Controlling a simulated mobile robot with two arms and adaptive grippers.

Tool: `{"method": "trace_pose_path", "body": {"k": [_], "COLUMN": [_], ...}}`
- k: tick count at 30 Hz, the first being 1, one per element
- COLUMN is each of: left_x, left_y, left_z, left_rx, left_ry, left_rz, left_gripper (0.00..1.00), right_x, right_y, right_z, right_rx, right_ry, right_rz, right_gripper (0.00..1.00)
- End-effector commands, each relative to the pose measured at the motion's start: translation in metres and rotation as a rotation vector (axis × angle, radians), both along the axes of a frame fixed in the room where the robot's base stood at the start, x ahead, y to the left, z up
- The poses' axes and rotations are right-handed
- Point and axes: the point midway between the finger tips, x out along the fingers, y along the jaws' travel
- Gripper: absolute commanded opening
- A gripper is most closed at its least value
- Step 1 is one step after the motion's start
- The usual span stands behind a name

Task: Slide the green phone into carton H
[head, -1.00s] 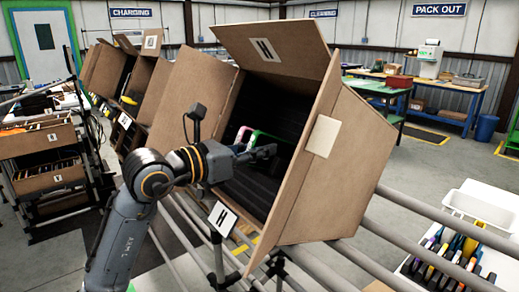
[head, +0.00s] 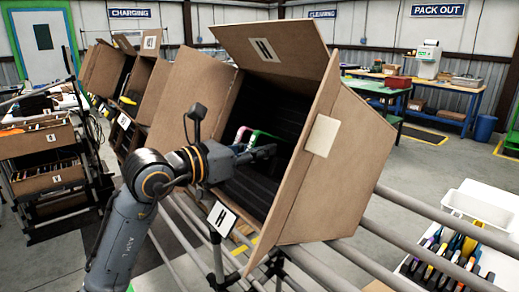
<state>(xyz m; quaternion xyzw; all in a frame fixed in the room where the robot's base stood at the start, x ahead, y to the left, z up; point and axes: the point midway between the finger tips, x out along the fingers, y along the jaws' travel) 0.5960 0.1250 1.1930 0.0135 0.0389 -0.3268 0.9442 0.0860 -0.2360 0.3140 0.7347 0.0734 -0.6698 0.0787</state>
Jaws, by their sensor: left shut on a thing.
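Carton H (head: 310,190) is a tilted brown cardboard box on a rail rack, its open mouth facing left and its top flap, marked H, raised. Dark ribbed slots show inside. My left gripper (head: 268,152) reaches in from the left through the mouth and is shut. A thin green edge (head: 262,134) shows just above its fingers; it looks like the green phone, mostly hidden by the gripper and the dark interior. A pink edge (head: 240,134) shows beside it; I cannot tell what it belongs to. My right gripper is not in view.
A white bin (head: 485,205) with several coloured phones or cases stands at the lower right. More tilted cartons (head: 150,75) line the rack at the left. Metal rails (head: 410,225) run below carton H. Its side walls and raised flap surround my left gripper closely.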

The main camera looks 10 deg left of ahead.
Motion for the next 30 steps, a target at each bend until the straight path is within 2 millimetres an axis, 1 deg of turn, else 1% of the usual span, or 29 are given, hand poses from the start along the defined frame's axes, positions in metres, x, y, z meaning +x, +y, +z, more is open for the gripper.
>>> {"method": "trace_pose_path", "body": {"k": [4,5,6,8,9,27,30], "left_x": [0.0001,0.0001,0.0001,0.0001,0.0002,0.0001,-0.0022], "left_y": [-0.0006,-0.0006,-0.0006,-0.0006,-0.0006,-0.0010,0.0013], "left_z": [-0.0016,-0.0017,-0.0018,-0.0019,-0.0022,-0.0058,-0.0038], "left_rx": [0.002,0.002,0.002,0.002,0.002,0.006,0.007], "left_ry": [0.004,0.004,0.004,0.005,0.005,0.013,0.014], "left_rz": [-0.001,-0.001,-0.001,-0.001,-0.001,-0.003,-0.002], "left_gripper": [0.00,0.18,0.26,0.38,0.40,0.40,0.40], "right_x": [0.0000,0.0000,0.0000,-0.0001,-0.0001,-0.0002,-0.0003], "right_y": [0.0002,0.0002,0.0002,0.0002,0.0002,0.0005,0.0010], "right_z": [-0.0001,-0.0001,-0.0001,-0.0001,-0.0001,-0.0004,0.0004], "right_rx": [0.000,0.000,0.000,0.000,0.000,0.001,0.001], "right_ry": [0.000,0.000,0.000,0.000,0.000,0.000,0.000], "right_rz": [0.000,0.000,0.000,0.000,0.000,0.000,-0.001], "right_gripper": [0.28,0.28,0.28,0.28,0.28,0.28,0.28]}}
